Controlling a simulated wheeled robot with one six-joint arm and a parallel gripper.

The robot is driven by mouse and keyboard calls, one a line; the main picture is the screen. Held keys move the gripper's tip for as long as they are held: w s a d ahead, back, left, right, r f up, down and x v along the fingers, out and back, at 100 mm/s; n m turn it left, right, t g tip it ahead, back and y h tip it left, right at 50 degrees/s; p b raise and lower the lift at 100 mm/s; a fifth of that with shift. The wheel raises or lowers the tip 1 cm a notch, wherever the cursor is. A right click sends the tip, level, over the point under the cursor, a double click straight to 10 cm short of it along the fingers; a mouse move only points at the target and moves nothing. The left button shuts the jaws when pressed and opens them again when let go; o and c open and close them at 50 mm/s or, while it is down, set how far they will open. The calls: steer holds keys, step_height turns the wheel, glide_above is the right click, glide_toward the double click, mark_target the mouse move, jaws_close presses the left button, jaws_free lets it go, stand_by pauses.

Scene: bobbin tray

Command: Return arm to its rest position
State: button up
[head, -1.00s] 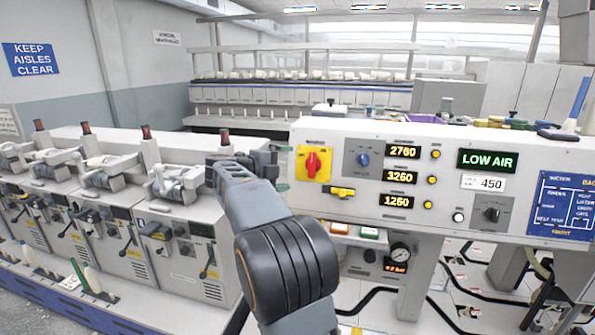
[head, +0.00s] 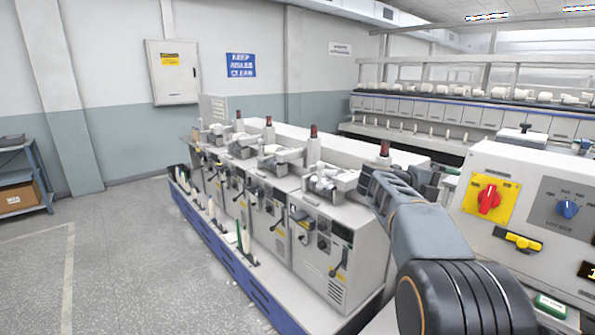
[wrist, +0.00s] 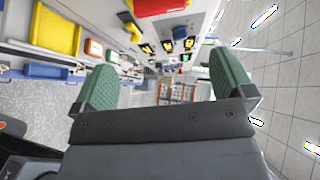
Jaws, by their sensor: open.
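My gripper (wrist: 163,82) is open in the wrist view, with its two green ribbed pads wide apart and nothing between them. In the head view my grey arm reaches up from the lower right, and its dark end is raised in front of the machine row and left of the control panel (head: 545,195). The fingertips are not clear there. In the wrist view the panel shows sideways along the top, with a red knob and lit displays beyond the pads.
A row of winding units (head: 325,235) with a blue base runs along the middle. Open grey floor (head: 125,260) lies to the left. A shelf with a cardboard box (head: 18,197) stands at the far left. A wall cabinet (head: 174,72) hangs behind.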

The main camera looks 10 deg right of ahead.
steer(key=w+a+n+t+y, duration=0.1)
steer(key=w+a+n+t, duration=0.2)
steer(key=w+n+t, duration=0.75)
steer(key=a+f+n+t+y, duration=0.5)
steer(key=a+f+n+y, duration=0.2)
steer(key=a+n+y, duration=0.5)
steer(key=s+a+f+n+g+y, duration=0.4)
steer(key=s+a+f+n+g, duration=0.2)
steer(key=s+a+f+n, duration=0.55)
steer(key=s+f+n+g+h, duration=0.1)
steer(key=s+g, duration=0.3)
steer(key=s, duration=1.2)
steer(key=shift+s+f+n, duration=0.3)
steer(key=shift+f, duration=0.5)
